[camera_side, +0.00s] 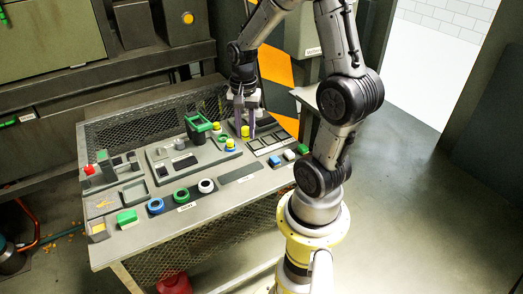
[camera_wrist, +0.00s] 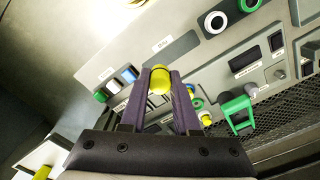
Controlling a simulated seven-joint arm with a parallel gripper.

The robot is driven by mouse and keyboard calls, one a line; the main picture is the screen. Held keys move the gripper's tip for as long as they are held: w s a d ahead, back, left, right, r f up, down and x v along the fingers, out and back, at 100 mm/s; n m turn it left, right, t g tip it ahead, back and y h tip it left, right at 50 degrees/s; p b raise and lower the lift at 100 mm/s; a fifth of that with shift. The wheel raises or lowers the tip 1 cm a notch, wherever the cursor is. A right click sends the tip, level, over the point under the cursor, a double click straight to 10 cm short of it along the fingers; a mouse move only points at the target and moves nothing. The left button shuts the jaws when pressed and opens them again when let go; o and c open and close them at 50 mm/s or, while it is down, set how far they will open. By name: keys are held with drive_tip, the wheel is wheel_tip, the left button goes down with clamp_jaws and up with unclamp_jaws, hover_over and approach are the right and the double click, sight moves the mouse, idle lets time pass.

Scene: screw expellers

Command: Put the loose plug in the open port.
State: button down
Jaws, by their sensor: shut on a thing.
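The yellow plug (camera_wrist: 159,79) sits between the tips of my gripper's purple fingers (camera_wrist: 160,88) in the wrist view. My gripper (camera_side: 246,117) is shut on it. In the side view the yellow plug (camera_side: 245,132) shows at the fingertips over the right part of the bench panel; I cannot tell its exact height. Three round ports with dark centres line the panel's front: a blue ring (camera_side: 156,206), a green ring (camera_side: 181,195) and a white ring (camera_side: 206,186). The white ring (camera_wrist: 215,22) also shows in the wrist view, apart from the plug. I cannot tell which port the task means.
A green handle frame (camera_side: 193,123) stands on the panel left of my gripper. A yellow knob with a blue base (camera_side: 230,146) stands nearby. Green, white and blue blocks (camera_side: 289,155) line the right edge. A dark mesh guard (camera_side: 125,128) rises behind the bench.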

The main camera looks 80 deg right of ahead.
drive_tip(key=w+d, duration=0.9)
drive_tip(key=w, duration=0.1)
drive_tip(key=w+d+f, duration=0.1)
drive_tip(key=d+f, duration=0.1)
drive_tip(key=w+d+f, duration=0.1)
drive_tip(key=d+f, duration=0.1)
drive_tip(key=f, duration=0.1)
drive_tip(key=w+d+f, duration=0.1)
drive_tip(key=d+f, duration=0.1)
drive_tip(key=f, duration=0.1)
drive_tip(key=shift+w+f, duration=0.2)
drive_tip(key=shift+w, duration=0.1)
drive_tip(key=shift+f, duration=1.85)
drive_tip(key=shift+f, duration=0.75)
